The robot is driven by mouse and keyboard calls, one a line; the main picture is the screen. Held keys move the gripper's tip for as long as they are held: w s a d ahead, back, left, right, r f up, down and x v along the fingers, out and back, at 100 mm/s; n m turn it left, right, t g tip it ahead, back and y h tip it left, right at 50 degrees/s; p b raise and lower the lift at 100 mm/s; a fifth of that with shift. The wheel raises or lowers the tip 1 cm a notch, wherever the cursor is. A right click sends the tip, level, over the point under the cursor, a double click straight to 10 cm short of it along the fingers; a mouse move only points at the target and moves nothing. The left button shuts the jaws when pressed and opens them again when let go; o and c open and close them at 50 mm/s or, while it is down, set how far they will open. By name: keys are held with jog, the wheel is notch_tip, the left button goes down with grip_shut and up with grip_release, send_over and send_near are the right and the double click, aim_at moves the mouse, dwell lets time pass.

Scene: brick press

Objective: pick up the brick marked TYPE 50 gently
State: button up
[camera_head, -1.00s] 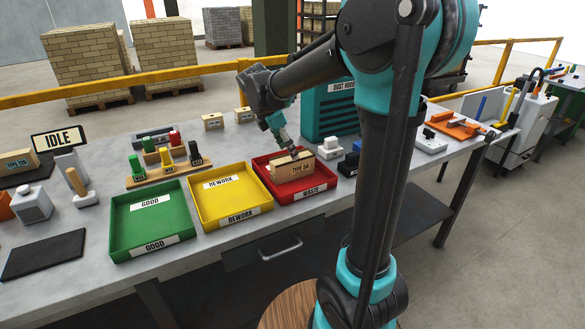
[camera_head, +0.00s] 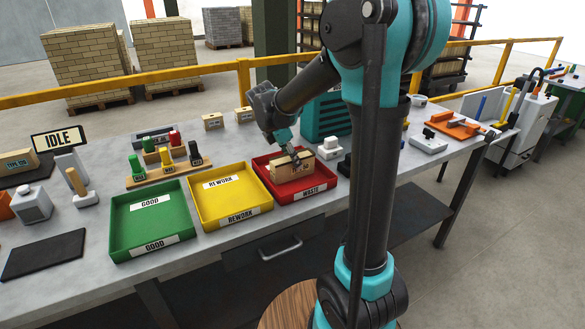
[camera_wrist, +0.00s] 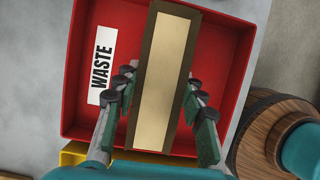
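A tan brick (camera_head: 292,169) stands in the red WASTE tray (camera_head: 318,191). Its front label is partly covered by my gripper, so the type cannot be read fully now. In the wrist view the brick (camera_wrist: 164,75) runs lengthwise between my fingers, with its pale top towards the camera. My gripper (camera_head: 289,155) is down at the brick from above. In the wrist view the fingers of my gripper (camera_wrist: 160,80) are spread, one on each side of the brick; a gap shows on the left, and contact on the right cannot be told.
The yellow REWORK tray (camera_head: 258,211) and green GOOD tray (camera_head: 118,236) stand left of the red tray. Another brick (camera_head: 18,162) lies at the far left by the IDLE sign (camera_head: 58,141). A white-based block (camera_head: 329,149) stands close right of the red tray.

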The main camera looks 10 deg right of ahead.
jog(key=c, duration=0.5)
jog(key=shift+r, duration=0.15)
